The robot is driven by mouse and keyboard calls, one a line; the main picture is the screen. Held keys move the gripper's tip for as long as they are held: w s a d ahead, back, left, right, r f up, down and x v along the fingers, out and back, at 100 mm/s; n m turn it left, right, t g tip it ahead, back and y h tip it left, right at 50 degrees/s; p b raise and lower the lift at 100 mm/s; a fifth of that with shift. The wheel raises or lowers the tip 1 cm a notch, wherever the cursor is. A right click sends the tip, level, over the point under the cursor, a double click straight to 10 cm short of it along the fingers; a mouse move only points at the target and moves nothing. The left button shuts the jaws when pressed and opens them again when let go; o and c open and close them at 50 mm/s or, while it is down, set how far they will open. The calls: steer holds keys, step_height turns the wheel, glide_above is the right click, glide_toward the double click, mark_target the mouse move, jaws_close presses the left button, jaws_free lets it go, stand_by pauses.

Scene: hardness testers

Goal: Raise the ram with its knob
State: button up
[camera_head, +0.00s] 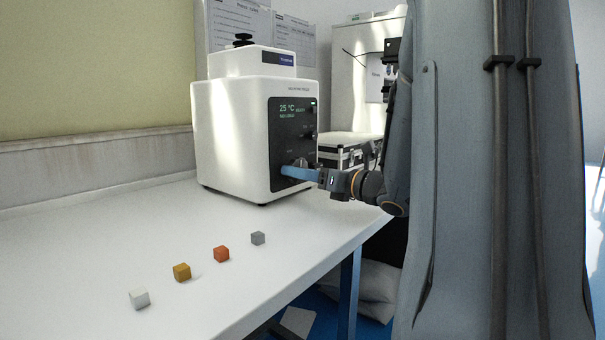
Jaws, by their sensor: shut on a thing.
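A white tester (232,135) with a black front panel (286,127) stands on the white table. The panel's lit display reads 25 °C. My gripper (288,171) reaches in from the right with blue fingers at the lower part of the panel. It is shut on a panel knob (299,162), which the fingers partly hide. Another small knob (308,135) sits higher on the panel's right side. A black stacked knob (243,40) stands on top of the tester. I cannot make out the ram.
A case (348,151) and a white cabinet (352,90) stand behind at the right. The table's left part is clear.

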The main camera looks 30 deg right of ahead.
steer(key=m+p, duration=0.3)
steer(key=m, duration=0.3)
steer(key=shift+s+a+r+p, duration=0.1)
steer(key=shift+r+p, duration=0.05)
steer(key=shift+p, duration=0.15)
steer(key=m+p, duration=0.5)
steer(key=m, duration=0.1)
steer(key=shift+r+m, duration=0.1)
steer(key=shift+m, duration=0.3)
steer(key=m+p, duration=0.3)
steer(key=shift+m, duration=0.3)
steer(key=m+p, duration=0.3)
steer(key=shift+r+m+p, duration=0.15)
steer(key=shift+m+p, duration=0.15)
steer(key=m+p, duration=0.2)
steer(key=shift+m, duration=0.3)
steer(key=shift+m+p, duration=1.55)
steer(key=shift+m, duration=0.05)
steer(key=o, duration=1.1)
steer(key=shift+c, duration=0.2)
